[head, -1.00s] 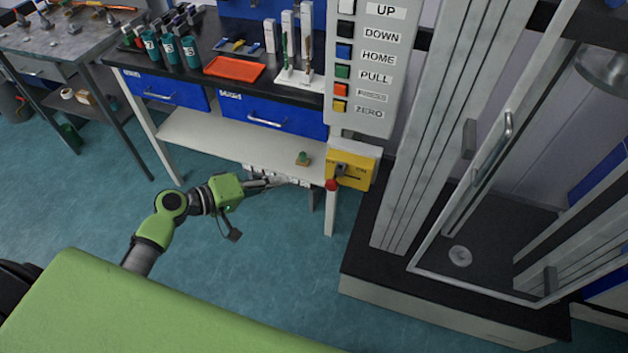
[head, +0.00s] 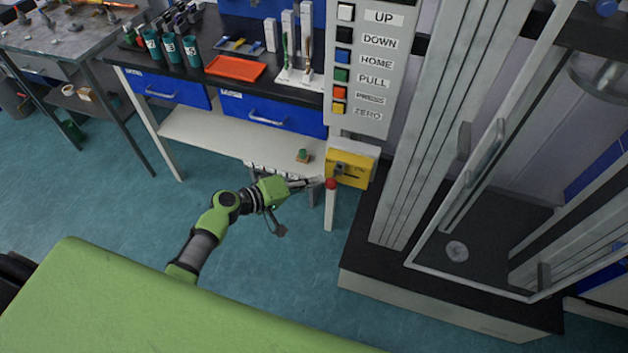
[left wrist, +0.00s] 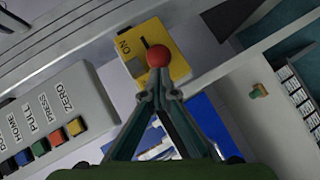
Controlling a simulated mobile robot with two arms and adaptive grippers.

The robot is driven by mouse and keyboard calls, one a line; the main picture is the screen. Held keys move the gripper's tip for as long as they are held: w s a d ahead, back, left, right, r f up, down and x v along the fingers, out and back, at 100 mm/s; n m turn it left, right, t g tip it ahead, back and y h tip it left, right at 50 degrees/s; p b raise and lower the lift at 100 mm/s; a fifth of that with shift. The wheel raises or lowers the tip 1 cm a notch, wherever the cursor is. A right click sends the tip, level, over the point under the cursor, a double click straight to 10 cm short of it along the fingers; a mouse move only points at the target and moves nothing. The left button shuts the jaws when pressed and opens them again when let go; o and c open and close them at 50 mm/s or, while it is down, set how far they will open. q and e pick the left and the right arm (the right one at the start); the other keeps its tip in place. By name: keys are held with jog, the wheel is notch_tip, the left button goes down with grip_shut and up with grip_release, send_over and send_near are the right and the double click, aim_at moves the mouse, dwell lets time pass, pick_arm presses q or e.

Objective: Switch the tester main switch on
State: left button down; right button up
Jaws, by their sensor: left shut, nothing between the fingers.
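The tester main switch is a yellow box (head: 352,172) on the side of the tester, below the button panel. It has a dark slot and a red ball knob (head: 331,184) in front of its left side. In the left wrist view the yellow box (left wrist: 179,62) carries the word ON, and the red knob (left wrist: 158,56) stands just beyond my fingertips. My left gripper (head: 320,181) is shut and empty, with its tips just left of the knob. In the left wrist view its fingertips (left wrist: 158,97) meet below the knob; I cannot tell whether they touch it. My right gripper is out of view.
The button panel (head: 378,65) hangs above the switch. A bench with blue drawers (head: 270,115) and a lower shelf (head: 225,137) is left of it; a small green-topped object (head: 304,156) lies on the shelf. The tester's dark base (head: 400,275) stands at right. Floor is open at left.

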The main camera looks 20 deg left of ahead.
pick_arm(q)
jog(key=d, duration=0.6)
jog(key=shift+s+d, duration=0.15)
jog(key=shift+d, duration=0.2)
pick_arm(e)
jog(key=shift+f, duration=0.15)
pick_arm(q)
jog(key=shift+r, duration=0.1)
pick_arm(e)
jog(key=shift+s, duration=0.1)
